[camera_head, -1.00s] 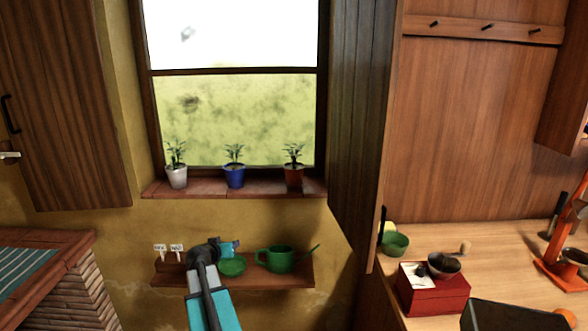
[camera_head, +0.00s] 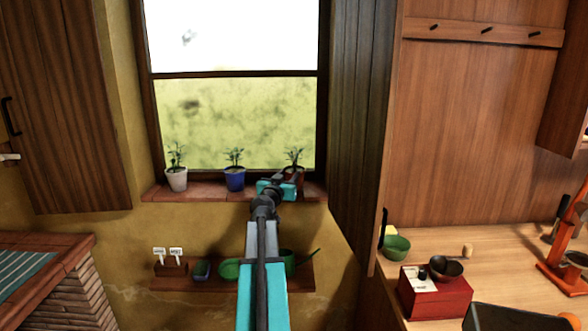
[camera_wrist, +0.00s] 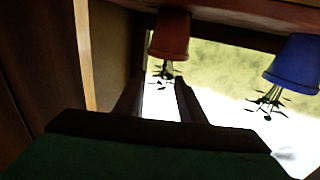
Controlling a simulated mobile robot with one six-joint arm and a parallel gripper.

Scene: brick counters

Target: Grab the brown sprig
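The sprig in the brown-red pot (camera_head: 294,155) stands at the right end of the windowsill, with its green leaves above the pot. My gripper (camera_head: 288,180) is in front of that pot and hides most of it. In the wrist view, which is upside down, the brown-red pot (camera_wrist: 170,36) hangs at the top with its sprig (camera_wrist: 166,74) below. The sprig appears just beyond the fingertips; I cannot tell the exact gap.
A blue pot (camera_head: 235,179) with a sprig stands left of the brown-red one, and a white pot (camera_head: 176,180) farther left. A dark wooden shutter (camera_head: 355,120) bounds the sill on the right.

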